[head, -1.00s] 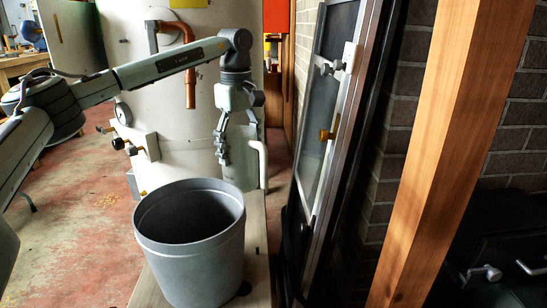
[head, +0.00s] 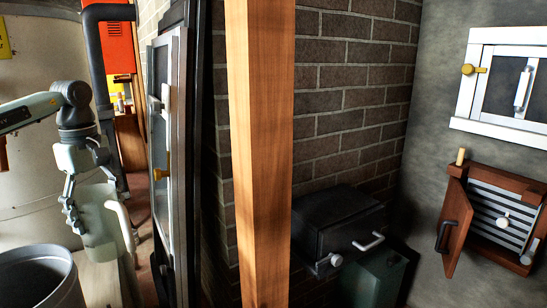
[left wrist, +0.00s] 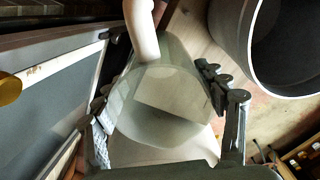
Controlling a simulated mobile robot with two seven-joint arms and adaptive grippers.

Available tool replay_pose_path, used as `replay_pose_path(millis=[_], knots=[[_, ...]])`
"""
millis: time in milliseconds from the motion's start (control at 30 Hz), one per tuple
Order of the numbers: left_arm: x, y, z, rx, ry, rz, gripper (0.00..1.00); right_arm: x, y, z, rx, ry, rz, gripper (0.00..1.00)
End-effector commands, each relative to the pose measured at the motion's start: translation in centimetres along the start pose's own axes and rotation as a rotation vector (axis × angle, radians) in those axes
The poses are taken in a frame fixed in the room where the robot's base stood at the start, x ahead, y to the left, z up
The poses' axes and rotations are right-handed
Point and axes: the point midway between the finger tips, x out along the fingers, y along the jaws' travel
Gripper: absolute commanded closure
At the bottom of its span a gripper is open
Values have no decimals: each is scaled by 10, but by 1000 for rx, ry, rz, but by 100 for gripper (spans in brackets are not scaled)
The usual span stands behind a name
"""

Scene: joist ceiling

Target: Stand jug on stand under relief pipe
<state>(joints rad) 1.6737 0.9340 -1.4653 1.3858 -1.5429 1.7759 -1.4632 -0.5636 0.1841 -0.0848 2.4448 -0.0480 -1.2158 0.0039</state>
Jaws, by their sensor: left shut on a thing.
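The pale jug (head: 103,222) with a white handle is at the left of the head view. My left gripper (head: 76,212) is shut on its body, the handle facing right. In the left wrist view the see-through jug (left wrist: 165,100) fills the space between the two finger pads, its handle (left wrist: 143,35) at the top. A sliver of copper pipe (head: 3,155) shows at the left edge of the head view. I cannot make out the stand. The jug's base is not clearly seen, so I cannot tell whether it touches anything. My right gripper is out of view.
A grey bucket (head: 68,290) stands beside the jug at lower left; it also shows in the left wrist view (left wrist: 232,40). A framed glass door (head: 165,150) and wooden post (head: 258,150) stand to the right. A black box (head: 335,225) and open wooden cabinet (head: 458,215) lie beyond.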

Motion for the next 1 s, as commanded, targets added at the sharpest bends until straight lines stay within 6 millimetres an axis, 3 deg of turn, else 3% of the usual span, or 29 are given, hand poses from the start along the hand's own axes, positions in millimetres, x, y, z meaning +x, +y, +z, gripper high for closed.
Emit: replay_pose_path(millis=[267,500,600,767,1000], knots=[[31,-3,81,505,1,-3,61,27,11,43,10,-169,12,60],[60,-28,167,1017,5,-1,61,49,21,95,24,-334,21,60],[66,-37,187,1142,8,0,61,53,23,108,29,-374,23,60],[71,-43,202,1224,7,1,61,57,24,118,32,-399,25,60],[70,-42,200,1223,15,2,61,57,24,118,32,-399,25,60]])
